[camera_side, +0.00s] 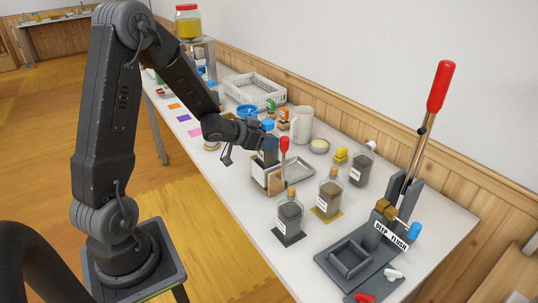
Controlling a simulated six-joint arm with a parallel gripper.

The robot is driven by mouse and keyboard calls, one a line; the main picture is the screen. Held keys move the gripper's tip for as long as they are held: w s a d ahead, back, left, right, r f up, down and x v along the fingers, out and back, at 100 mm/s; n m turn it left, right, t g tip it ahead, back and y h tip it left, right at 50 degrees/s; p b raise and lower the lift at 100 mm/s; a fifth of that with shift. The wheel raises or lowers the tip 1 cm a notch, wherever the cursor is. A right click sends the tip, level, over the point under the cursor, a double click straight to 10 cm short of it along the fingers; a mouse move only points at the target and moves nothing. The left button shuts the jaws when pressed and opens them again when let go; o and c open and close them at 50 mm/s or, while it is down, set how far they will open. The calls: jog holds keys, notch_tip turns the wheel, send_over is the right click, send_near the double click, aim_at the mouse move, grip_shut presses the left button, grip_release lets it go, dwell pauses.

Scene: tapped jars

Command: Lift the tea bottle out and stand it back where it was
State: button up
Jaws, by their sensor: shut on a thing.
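A bottle with a blue cap, dark contents and a white label (268,157) is at a small wooden-sided holder (258,180) near the middle of the table. I take it as the tea bottle, but its label is too small to read. My gripper (264,143) is shut on this bottle from the left, around its upper part. The bottle looks upright. Its lower end is hidden by the holder's front, so I cannot tell whether it touches the holder's floor.
A red-knobbed lever (284,147) stands just right of the bottle. Corked bottles stand in front on a dark mat (289,238) and a yellow mat (325,213). A metal tray (296,172) lies behind. A tall red-handled press (405,190) is at right. Table is bare at front left.

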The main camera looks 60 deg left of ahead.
aim_at(265, 122)
jog(key=shift+r, duration=1.9)
jog(key=shift+r, duration=0.3)
notch_tip(265, 122, up, 5)
jog(key=shift+f, duration=0.2)
jog(key=s+a, duration=0.2)
jog(key=a, duration=1.3)
notch_tip(265, 122, down, 10)
jog(key=shift+s+f, duration=0.15)
jog(key=shift+f, duration=2.9)
